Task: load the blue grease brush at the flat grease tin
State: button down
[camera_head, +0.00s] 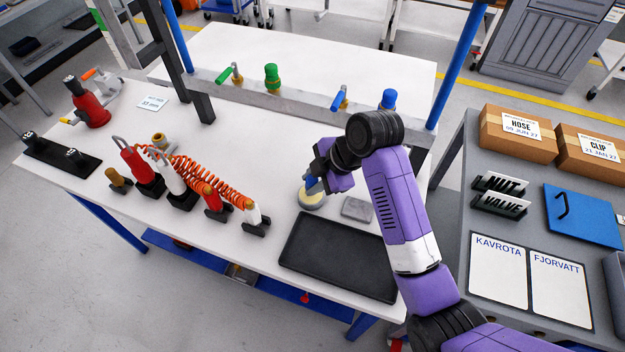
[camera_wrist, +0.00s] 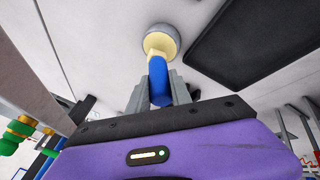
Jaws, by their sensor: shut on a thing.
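My gripper (camera_head: 315,184) is shut on the blue grease brush (camera_head: 313,187) above the white bench. In the wrist view the brush's blue handle (camera_wrist: 157,80) sits between the two grey fingers of my gripper (camera_wrist: 161,88). Its pale bristle end points at the flat grease tin. The tin (camera_head: 312,200) is a low round grey tin with yellowish grease, standing on the bench. It also shows in the wrist view (camera_wrist: 172,35). The bristle end overlaps the grease in the wrist view; I cannot tell how deep it touches.
A black tray (camera_head: 338,255) lies at the bench's front right. A grey block (camera_head: 357,209) lies right of the tin. Tools with orange coiled hoses (camera_head: 190,175) stand to the left. A grey rail (camera_head: 300,107) with green and blue valves runs behind.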

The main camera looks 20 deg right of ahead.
jog(key=shift+f, duration=0.6)
dwell(2.1)
jog(key=shift+r+p, duration=1.55)
jog(key=shift+r, duration=2)
